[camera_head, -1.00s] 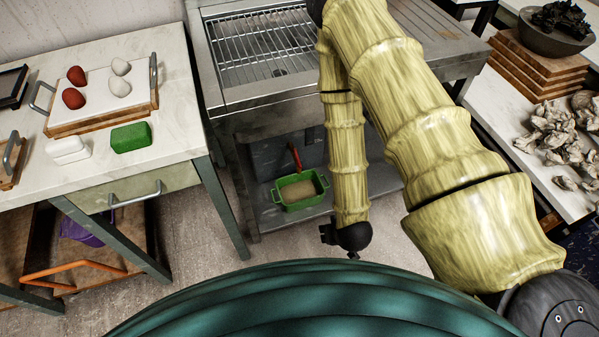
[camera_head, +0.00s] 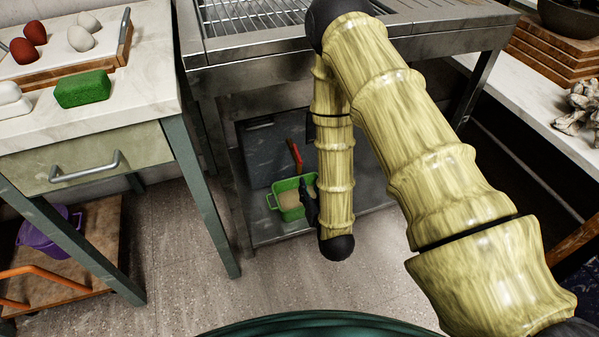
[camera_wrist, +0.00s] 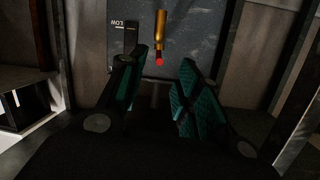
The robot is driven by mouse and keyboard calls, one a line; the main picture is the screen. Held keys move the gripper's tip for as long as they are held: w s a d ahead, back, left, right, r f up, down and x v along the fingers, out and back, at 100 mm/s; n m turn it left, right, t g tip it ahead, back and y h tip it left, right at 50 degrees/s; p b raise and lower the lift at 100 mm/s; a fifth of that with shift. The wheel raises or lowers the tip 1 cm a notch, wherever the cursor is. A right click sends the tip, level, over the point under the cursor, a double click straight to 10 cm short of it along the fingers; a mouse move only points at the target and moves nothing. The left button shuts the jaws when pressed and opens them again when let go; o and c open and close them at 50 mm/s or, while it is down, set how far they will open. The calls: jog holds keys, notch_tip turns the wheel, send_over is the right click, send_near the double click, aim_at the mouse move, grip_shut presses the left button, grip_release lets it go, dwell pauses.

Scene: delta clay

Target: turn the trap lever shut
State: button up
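The trap lever (camera_head: 295,154) shows red in the head view, under the steel sink unit and above a green tub. In the wrist view, a brass-coloured rod with a red tip (camera_wrist: 159,42), seemingly this lever, hangs down in front of a dark grey panel (camera_wrist: 190,45). My gripper (camera_wrist: 165,72) is open, its teal-padded fingers apart with nothing between them. The red tip lies just beyond the fingertips, near the gap; I cannot tell the exact distance. In the head view my gripper (camera_head: 309,200) is a dark shape beside the tub, partly hidden by my arm.
The green tub (camera_head: 272,202), with sandy contents, stands on the unit's lower shelf (camera_head: 262,236). A table leg (camera_head: 205,205) stands to the left. A strip marked LOW (camera_wrist: 131,38) is left of the rod.

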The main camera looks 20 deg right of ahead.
aim_at(299, 157)
jog(key=w+t+b, duration=0.1)
jog(key=w+b, duration=0.1)
jog(key=w, duration=0.2)
jog(key=w+b, duration=0.3)
jog(key=w, duration=0.2)
jog(key=w+t+b, duration=0.1)
jog(key=w+b, duration=0.2)
jog(key=w, duration=0.1)
jog(key=shift+w+d+f+t, duration=0.25)
jog(key=shift+t, duration=0.05)
grip_shut()
